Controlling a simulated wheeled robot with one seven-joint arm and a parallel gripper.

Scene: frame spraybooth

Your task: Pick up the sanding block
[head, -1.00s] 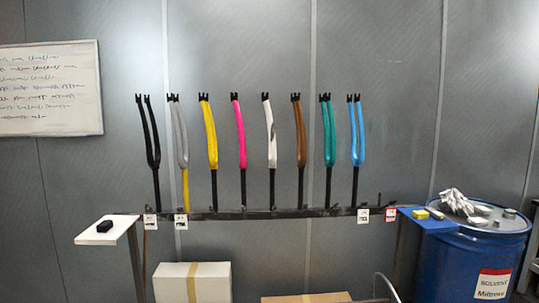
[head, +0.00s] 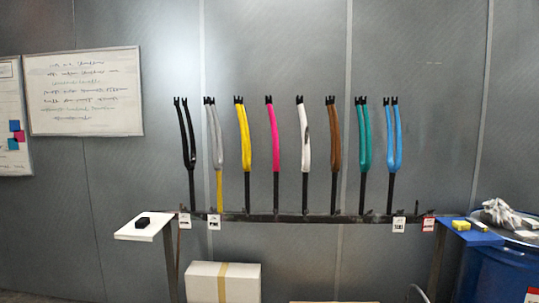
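A small black block (head: 142,223) lies on a white shelf (head: 132,235) at the left end of the rack. A yellow block (head: 461,225) lies on a blue shelf (head: 470,238) at the right end, with a smaller yellowish piece (head: 481,227) beside it. I cannot tell from this distance which of these is the sanding block. My gripper is not in view.
A rack rail (head: 300,217) with several coloured forks runs between the shelves. A cardboard box (head: 200,281) stands below. A blue drum (head: 497,272) with gloves (head: 497,212) on top stands at the right. Whiteboards (head: 84,92) hang at the left.

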